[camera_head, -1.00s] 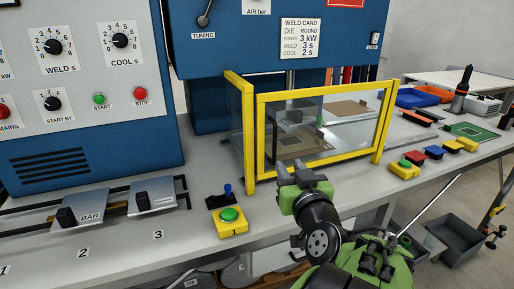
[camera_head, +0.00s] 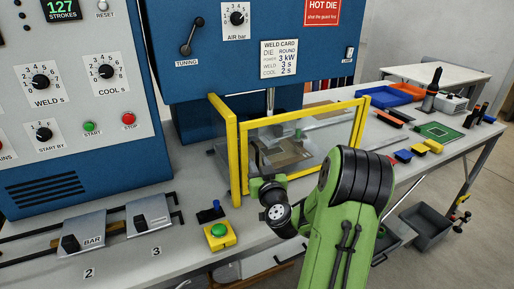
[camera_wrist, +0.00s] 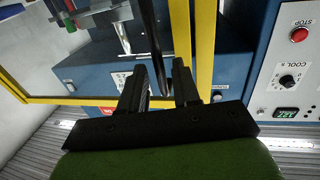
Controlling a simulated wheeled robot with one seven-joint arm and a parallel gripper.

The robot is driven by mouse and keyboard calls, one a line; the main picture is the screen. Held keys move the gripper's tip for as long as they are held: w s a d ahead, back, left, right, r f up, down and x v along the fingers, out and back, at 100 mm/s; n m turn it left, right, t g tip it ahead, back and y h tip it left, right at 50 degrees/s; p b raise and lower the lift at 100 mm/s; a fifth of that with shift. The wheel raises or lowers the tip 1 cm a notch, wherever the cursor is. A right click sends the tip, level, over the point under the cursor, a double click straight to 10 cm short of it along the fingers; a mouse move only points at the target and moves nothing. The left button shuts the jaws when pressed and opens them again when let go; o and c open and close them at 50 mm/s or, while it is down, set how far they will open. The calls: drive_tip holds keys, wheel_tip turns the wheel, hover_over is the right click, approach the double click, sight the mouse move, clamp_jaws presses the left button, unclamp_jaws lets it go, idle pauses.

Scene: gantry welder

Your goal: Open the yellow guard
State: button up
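The yellow guard (camera_head: 305,113) is a yellow frame with clear panes. It stands shut in front of the welder's die area in the head view. In the wrist view its yellow bar (camera_wrist: 204,45) runs down beside my fingers, with a clear pane to the left. My gripper (camera_head: 262,184) is low at the front face's left end. In the wrist view my gripper (camera_wrist: 160,82) has its two dark fingers apart, with a dark slim bar (camera_wrist: 157,40), perhaps the guard's handle, between them. I cannot tell whether the fingers touch it.
A yellow box with a green button (camera_head: 219,234) and a small blue-topped lever (camera_head: 216,206) stand left of my gripper. The blue control cabinet (camera_head: 90,150) is at left. Coloured blocks and a green board (camera_head: 438,131) lie on the bench at right.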

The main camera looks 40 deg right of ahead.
drive_tip(key=shift+r+p+x, duration=0.2)
drive_tip(key=shift+p+x, duration=0.4)
drive_tip(key=shift+x, duration=0.5)
drive_tip(key=shift+w+d+f, duration=0.1)
drive_tip(key=shift+w+f, duration=0.05)
drive_tip(key=shift+w, duration=0.1)
clamp_jaws()
